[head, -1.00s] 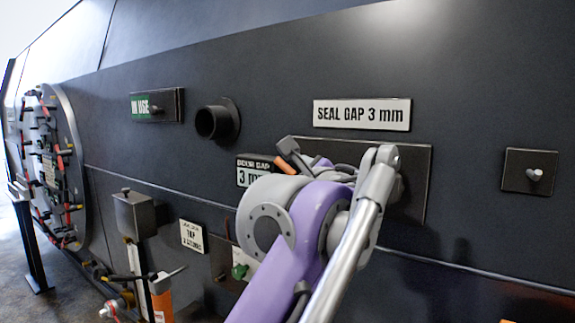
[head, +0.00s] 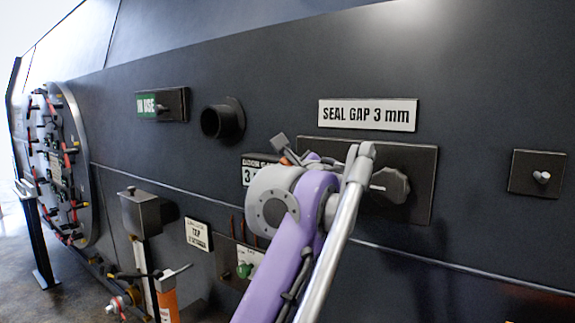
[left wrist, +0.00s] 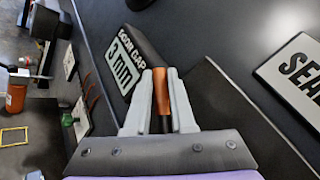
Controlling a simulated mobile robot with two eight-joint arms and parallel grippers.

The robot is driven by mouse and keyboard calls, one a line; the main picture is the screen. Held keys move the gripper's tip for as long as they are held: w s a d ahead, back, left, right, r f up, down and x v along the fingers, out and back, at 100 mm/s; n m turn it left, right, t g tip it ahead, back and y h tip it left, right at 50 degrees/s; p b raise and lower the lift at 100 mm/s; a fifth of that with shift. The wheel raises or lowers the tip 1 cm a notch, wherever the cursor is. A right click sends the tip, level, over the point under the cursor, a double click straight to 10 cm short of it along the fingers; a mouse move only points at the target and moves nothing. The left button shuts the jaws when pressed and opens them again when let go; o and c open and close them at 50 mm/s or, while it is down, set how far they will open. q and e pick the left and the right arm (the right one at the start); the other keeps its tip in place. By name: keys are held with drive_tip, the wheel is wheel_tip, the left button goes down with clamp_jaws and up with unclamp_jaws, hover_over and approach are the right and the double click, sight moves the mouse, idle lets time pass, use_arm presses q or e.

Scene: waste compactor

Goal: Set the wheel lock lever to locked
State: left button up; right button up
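The orange grip of a lever (left wrist: 162,92) shows in the left wrist view, beside the door gap display. I take it for the wheel lock lever; its base and pivot are hidden. My left gripper (left wrist: 163,88) has one finger on each side of the grip, with no clear gap between. In the head view my left gripper (head: 296,160) is at the left end of a dark plate (head: 420,162), mostly hidden by its own arm. A dark lobed handwheel (head: 389,187) sits on that plate, right of the arm. My right gripper is not in view.
A "SEAL GAP 3 mm" sign (head: 367,114) is above the plate. The door gap display (head: 251,172) is just left of my gripper. A pipe stub (head: 222,120) sticks out farther left. A box on a post (head: 140,212) stands at lower left.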

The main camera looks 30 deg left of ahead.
use_arm(q)
clamp_jaws()
idle(0.9)
